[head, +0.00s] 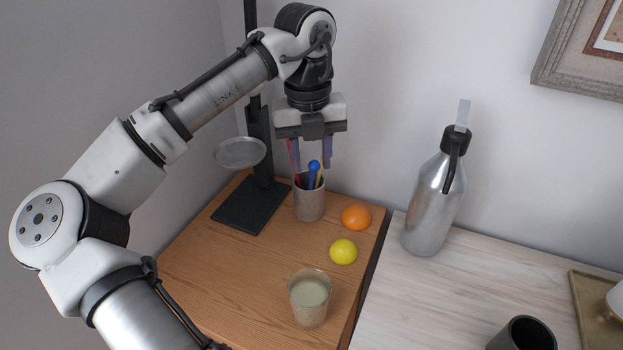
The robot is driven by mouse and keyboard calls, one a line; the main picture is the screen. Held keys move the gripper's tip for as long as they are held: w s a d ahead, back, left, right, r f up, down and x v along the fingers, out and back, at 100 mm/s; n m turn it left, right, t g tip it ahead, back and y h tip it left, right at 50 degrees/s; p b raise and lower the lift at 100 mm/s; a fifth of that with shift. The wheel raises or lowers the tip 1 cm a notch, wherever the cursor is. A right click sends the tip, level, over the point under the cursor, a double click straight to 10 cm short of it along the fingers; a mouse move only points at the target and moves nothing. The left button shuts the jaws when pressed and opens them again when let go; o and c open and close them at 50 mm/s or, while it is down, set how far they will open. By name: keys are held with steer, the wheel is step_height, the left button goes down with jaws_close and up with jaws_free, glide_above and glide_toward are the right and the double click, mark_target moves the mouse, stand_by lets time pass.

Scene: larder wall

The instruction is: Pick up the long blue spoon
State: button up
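The long blue spoon (313,171) stands in a grey cup (310,204) on the wooden surface, with its rounded blue end up above the rim. Its lower part is hidden inside the cup. A red stick (294,162) and a yellow stick (319,178) stand in the same cup. My gripper (312,155) points down over the cup. Its two fingers are apart, one on each side of the blue end. No contact between the fingers and the spoon can be made out.
A black stand (258,140) with a round metal dish (240,152) rises left of the cup. An orange (356,217), a yellow lemon (343,251) and a filled glass (310,298) stand nearby. A metal bottle (435,200) and a black cup (524,335) are on the pale counter (450,290).

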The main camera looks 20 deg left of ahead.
mark_target(313, 174)
steer(key=shift+w+f+p, duration=0.2)
steer(key=shift+f+p, duration=0.1)
steer(key=shift+f, duration=0.85)
steer(key=shift+w+f+p, duration=0.2)
steer(key=shift+f+p, duration=0.1)
steer(key=shift+f, duration=0.85)
jaws_close()
